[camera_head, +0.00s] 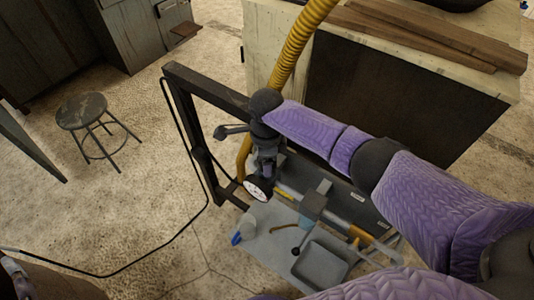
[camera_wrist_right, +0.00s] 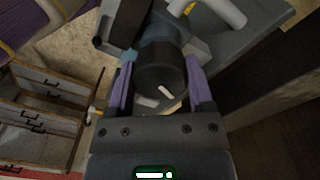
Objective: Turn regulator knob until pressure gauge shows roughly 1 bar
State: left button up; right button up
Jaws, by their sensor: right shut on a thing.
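The regulator knob (camera_wrist_right: 160,68) is a dark round cap with a pale mark on its face. In the right wrist view it sits between the two purple-sided fingers of my right gripper (camera_wrist_right: 160,88), which is shut on it. In the head view my right gripper (camera_head: 265,150) points down over the regulator, and the knob is mostly hidden there. The pressure gauge (camera_head: 257,190) is a white round dial just below the gripper on the dark rack frame. Its needle is too small to read.
A dark rack frame (camera_head: 205,150) stands around the regulator, with a thick yellow hose (camera_head: 300,42) behind it. A grey shelf (camera_head: 275,245) below holds a tray (camera_head: 322,262) and small items. A workbench with planks (camera_head: 430,35) stands behind. A stool (camera_head: 83,110) stands at left on open floor.

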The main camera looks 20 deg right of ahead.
jog(key=n+p, duration=0.1)
jog(key=p, duration=0.1)
jog(key=n+p, duration=0.1)
jog(key=shift+a+r+p, duration=0.1)
jog(key=shift+r+p, duration=0.2)
jog(key=shift+p, duration=0.1)
jog(key=shift+f+n, duration=0.1)
jog(key=shift+n, duration=0.5)
jog(key=n+p, duration=0.1)
jog(key=n, duration=0.1)
jog(key=shift+f+n, duration=0.2)
jog(key=shift+n, duration=0.2)
jog(key=n, duration=0.3)
jog(key=shift+n, duration=0.3)
jog(key=n+p, duration=0.1)
jog(key=n, duration=1.3)
jog(key=shift+n, duration=0.3)
jog(key=n, duration=0.4)
jog(key=shift+n+p, duration=0.3)
